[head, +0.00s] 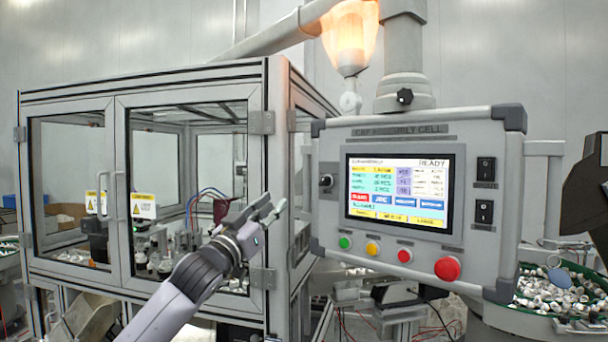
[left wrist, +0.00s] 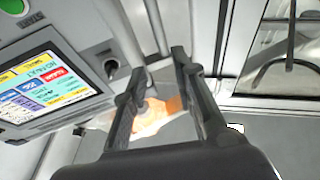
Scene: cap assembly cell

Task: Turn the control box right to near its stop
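The control box (head: 325,225) is a grey panel hanging from a thick grey arm (head: 404,45). It faces me, slightly angled, with a lit screen (head: 398,190) reading READY. My left gripper (head: 268,206) is just left of the box's left edge and appears apart from it. In the left wrist view the two fingers (left wrist: 158,62) stand apart with nothing between them. The box (left wrist: 95,25) also shows there at upper left, and a grey bar (left wrist: 156,25) runs beside its edge. Whether the fingers line up with that bar is unclear. My right gripper is not in view.
A glazed machine enclosure (head: 190,90) stands behind and left of my left gripper. A red mushroom button (head: 447,268) and several smaller controls are on the box. An orange lamp (head: 349,35) glows above. A green-rimmed bowl of caps (head: 555,290) stands at right.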

